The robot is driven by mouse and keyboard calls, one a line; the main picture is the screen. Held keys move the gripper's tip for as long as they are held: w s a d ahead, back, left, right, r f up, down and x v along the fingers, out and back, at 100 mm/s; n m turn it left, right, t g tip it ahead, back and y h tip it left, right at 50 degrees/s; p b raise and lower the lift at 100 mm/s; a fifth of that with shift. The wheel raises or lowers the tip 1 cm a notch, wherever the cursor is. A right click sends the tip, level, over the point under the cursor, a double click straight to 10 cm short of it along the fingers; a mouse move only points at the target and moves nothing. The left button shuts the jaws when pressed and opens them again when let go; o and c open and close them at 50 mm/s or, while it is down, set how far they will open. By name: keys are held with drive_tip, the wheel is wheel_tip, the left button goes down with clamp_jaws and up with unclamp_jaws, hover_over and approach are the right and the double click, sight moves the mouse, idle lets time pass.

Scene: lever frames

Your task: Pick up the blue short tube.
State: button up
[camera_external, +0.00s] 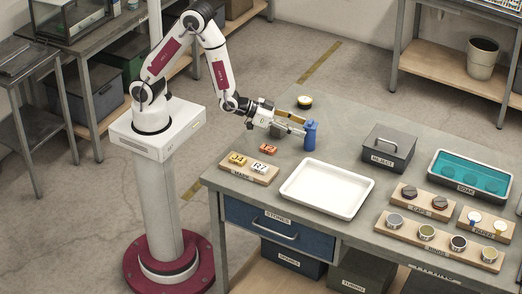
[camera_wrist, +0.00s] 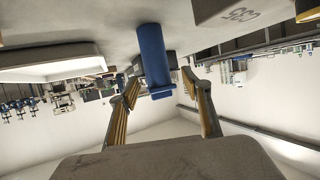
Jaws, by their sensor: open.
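The blue short tube (camera_external: 310,138) stands upright on the grey table, near its back left part, with a wider blue top end. My gripper (camera_external: 297,125) is level with the tube's upper part, reaching in from the left, with its yellow-padded fingers apart. In the wrist view the tube (camera_wrist: 154,55) appears between the two open fingertips of my gripper (camera_wrist: 161,80), with a gap on each side. I cannot tell whether the tube is inside the fingers or just beyond their tips. Nothing is held.
A white tray (camera_external: 327,207) lies in front of the tube. A grey REJECT box (camera_external: 388,149) stands to the right.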

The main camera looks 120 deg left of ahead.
sight(311, 132)
idle(0.3)
drive_tip(key=shift+d+x, duration=0.1)
drive_tip(key=shift+x, duration=0.75)
drive_tip(key=shift+d+x, duration=0.15)
drive_tip(key=shift+x, duration=1.65)
clamp_jaws()
